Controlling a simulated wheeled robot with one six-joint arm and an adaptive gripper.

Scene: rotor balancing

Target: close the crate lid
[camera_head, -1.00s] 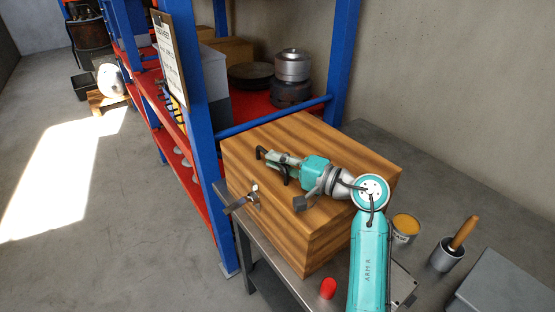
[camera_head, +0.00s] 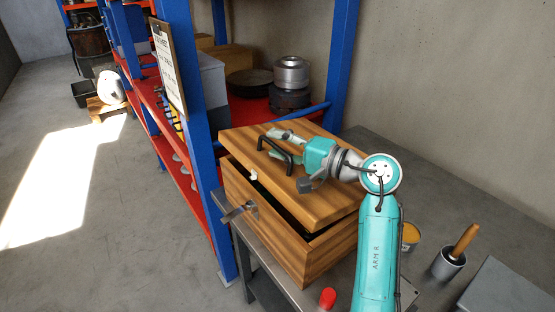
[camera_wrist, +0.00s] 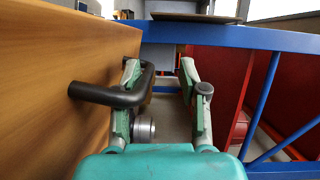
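The wooden crate (camera_head: 270,228) stands on a grey metal bench. Its lid (camera_head: 310,188) is partly raised, with a dark gap along the front and right edges. A black bar handle (camera_head: 276,151) is on the lid's top; it also shows in the wrist view (camera_wrist: 110,96) on the wooden lid surface. My gripper (camera_head: 277,144) is at the handle. In the wrist view my gripper (camera_wrist: 163,85) has its fingers apart, with the handle bar close by the left finger; I cannot tell whether they touch. A metal latch lever (camera_head: 238,212) sticks out from the crate's front.
A blue and red shelf rack (camera_head: 196,120) stands close behind and left of the crate, with pots (camera_head: 291,75) on it. A red cap (camera_head: 327,298), an orange-filled can (camera_head: 410,234) and a cup with a wooden-handled tool (camera_head: 449,262) are on the bench's near right.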

